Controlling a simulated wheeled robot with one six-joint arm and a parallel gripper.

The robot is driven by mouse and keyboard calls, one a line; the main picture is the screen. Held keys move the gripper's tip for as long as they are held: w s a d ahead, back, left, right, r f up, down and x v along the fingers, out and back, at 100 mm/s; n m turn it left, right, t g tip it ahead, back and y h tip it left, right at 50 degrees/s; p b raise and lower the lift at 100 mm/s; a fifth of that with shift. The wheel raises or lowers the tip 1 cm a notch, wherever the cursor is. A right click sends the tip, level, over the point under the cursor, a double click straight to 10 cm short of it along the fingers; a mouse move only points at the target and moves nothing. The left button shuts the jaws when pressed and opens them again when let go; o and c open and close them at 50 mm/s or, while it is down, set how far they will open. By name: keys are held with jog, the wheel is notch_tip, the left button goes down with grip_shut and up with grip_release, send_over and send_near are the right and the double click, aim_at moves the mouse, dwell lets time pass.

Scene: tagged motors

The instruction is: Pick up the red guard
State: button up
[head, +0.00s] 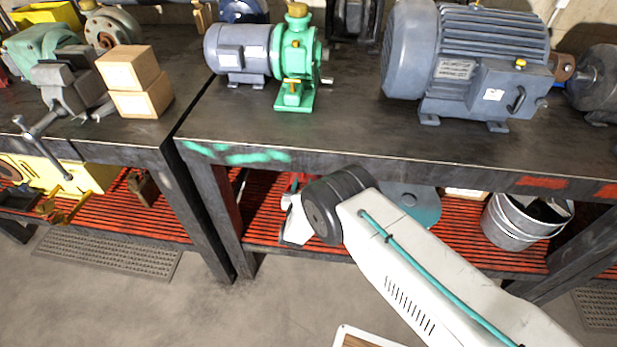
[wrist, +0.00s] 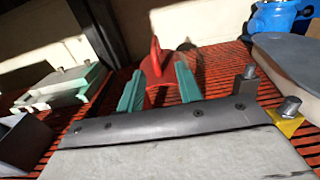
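The red guard (wrist: 155,64) stands on the slatted red lower shelf in the wrist view, with a tall narrow upper part and a wider base. My gripper (wrist: 161,70) has its two teal fingers spread apart, one on each side of the guard's lower part. I cannot tell whether the fingers touch it. My arm reaches in under the bench top there and hides the fingers.
The bench top (head: 400,150) overhangs the shelf (head: 460,240). A metal bucket (head: 515,220) stands to the right on the shelf. In the wrist view, a pale green part (wrist: 65,88) and a grey box (wrist: 22,142) lie left, and a blue part (wrist: 280,17) sits at the upper right.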

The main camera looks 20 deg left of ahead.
jog(key=x, duration=0.2)
jog(key=r+x, duration=0.1)
jog(key=x, duration=0.3)
jog(key=shift+w+a+r, duration=0.15)
jog(key=shift+a, duration=0.15)
jog(key=shift+w+a, duration=0.15)
jog(key=shift+w, duration=0.45)
grip_shut()
dwell(0.5)
jog(key=shift+r, duration=0.1)
